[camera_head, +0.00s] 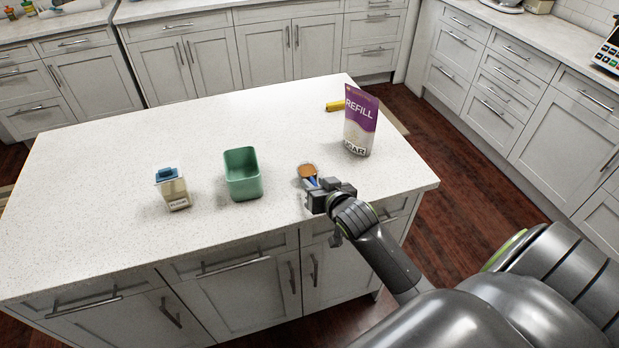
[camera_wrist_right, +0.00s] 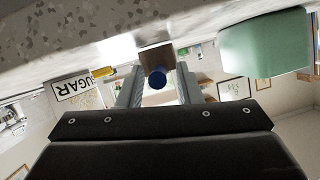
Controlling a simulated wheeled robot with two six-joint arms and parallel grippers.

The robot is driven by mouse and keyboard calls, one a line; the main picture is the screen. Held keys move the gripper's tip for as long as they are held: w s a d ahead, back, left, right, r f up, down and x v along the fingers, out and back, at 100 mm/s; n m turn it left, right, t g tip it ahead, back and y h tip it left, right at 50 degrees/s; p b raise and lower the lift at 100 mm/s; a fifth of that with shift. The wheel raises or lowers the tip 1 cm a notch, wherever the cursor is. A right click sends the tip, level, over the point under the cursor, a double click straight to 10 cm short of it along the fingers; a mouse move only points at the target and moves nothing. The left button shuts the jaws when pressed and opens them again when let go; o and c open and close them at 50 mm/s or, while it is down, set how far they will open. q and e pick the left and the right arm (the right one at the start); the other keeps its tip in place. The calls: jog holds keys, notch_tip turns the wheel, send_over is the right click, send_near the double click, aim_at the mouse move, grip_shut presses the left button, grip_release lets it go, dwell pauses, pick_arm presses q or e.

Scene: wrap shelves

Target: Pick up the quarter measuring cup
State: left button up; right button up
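The measuring cup (camera_head: 307,170) has an orange-brown bowl and a blue handle and lies near the front edge of the white island counter. My right gripper (camera_head: 314,188) is at its handle end. In the right wrist view the brown cup (camera_wrist_right: 154,55) and the round blue handle end (camera_wrist_right: 157,78) show between the two fingers of my right gripper (camera_wrist_right: 158,84). The fingers are apart, with gaps on both sides of the handle. The size marking on the cup cannot be read. My left gripper is not in view.
A green open container (camera_head: 243,186) stands left of the cup, and a blue-lidded flour container (camera_head: 171,190) farther left. A purple and white sugar refill bag (camera_head: 360,122) stands behind right. A yellow object (camera_head: 336,105) lies beside it. The counter's left part is clear.

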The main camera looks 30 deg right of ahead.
grip_shut()
